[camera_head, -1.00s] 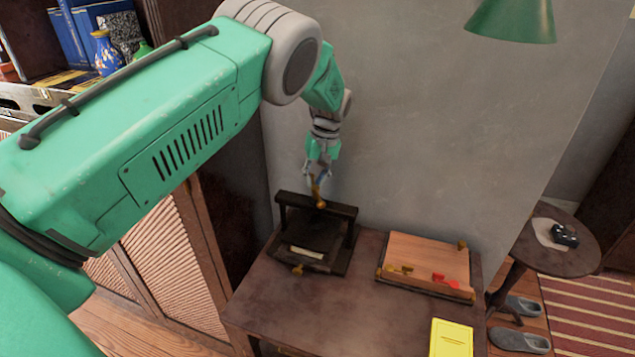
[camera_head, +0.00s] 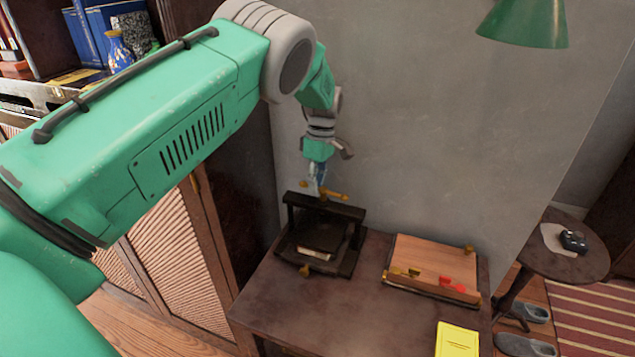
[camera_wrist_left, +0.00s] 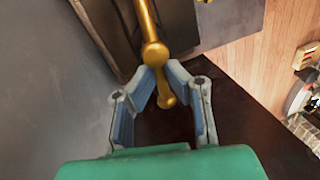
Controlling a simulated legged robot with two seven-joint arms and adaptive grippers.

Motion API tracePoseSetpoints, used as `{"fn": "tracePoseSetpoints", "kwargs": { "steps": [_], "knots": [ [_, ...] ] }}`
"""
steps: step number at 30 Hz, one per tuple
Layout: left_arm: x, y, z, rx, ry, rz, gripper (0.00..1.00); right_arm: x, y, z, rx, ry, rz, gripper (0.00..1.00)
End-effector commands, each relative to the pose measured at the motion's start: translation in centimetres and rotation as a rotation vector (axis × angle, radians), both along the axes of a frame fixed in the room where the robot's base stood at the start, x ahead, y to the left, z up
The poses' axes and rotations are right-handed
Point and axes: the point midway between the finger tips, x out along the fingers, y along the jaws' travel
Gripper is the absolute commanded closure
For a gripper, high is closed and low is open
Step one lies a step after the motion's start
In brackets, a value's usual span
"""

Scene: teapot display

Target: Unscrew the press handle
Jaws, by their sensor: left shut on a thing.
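The black press (camera_head: 318,237) stands on the back left of the brown table, against the grey wall. Its brass handle (camera_head: 323,191) is a bar with rounded ends above the press's top beam. In the left wrist view the brass handle (camera_wrist_left: 152,52) runs between the fingertips. My left gripper (camera_head: 318,188) points down over the press, and its fingers (camera_wrist_left: 157,78) are shut on the handle near a brass ball. A small brass knob (camera_head: 305,270) sits at the press's front edge. My right gripper is not in view.
A wooden board (camera_head: 437,262) with red and brass pieces lies right of the press. A yellow booklet (camera_head: 457,339) lies at the table's front right. A round side table (camera_head: 572,262) stands further right. The table's front middle is bare.

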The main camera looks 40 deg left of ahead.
Motion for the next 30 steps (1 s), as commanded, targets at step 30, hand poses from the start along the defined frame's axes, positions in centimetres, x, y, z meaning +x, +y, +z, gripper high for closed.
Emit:
{"fn": "tracePoseSetpoints", "kwargs": {
  "steps": [30],
  "knots": [
    [0.1, -0.12, 0.34, 0.001, -0.014, 0.159, 0.7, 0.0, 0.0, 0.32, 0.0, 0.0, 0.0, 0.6]
  ]
}}
